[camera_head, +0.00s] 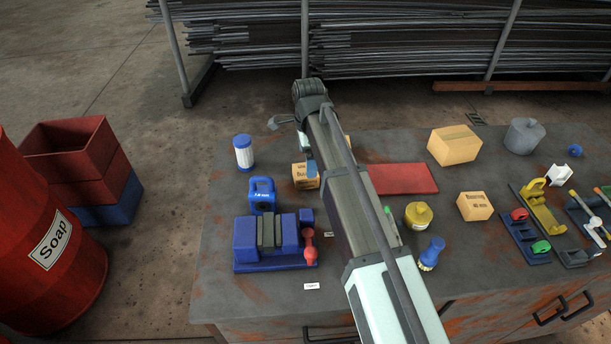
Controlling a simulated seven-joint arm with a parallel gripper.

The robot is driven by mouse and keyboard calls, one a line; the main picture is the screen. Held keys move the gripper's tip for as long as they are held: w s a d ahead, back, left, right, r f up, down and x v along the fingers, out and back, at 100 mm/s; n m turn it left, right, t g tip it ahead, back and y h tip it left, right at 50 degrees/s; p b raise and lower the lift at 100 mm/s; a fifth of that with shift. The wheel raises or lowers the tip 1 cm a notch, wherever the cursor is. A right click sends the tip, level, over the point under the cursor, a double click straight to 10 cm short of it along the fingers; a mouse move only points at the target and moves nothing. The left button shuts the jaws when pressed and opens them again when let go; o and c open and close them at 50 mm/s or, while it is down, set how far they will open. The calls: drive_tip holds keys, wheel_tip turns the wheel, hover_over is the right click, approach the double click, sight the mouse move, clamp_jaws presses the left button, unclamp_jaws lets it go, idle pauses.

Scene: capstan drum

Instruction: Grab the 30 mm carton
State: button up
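A small tan carton (304,180) marked "Bearing" stands on the workbench, left of my arm. Its size print is too small to read, and its right side is partly covered. A second tan "Bearing" carton (474,206) stands right of the arm, with a size that looks like 40 mm. My arm crosses the middle of the view and hides most of my gripper. A blue piece, which looks like a fingertip of my gripper (311,168), overlaps the top of the left carton. I cannot tell whether it touches, or whether the fingers are open.
A blue vise (270,241) and blue padlock-like item (262,194) stand in front of the left carton, a white-blue cylinder (243,153) to its left. A red mat (402,179), yellow jar (418,216) and larger plain box (454,145) lie right of the arm.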

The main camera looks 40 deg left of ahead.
drive_tip(key=shift+s+a+f, duration=0.1)
drive_tip(key=shift+s+f, duration=0.05)
drive_tip(key=shift+f, duration=1.5)
drive_tip(key=shift+s+a+f, duration=0.1)
drive_tip(key=shift+f, duration=1.5)
drive_tip(key=c, duration=1)
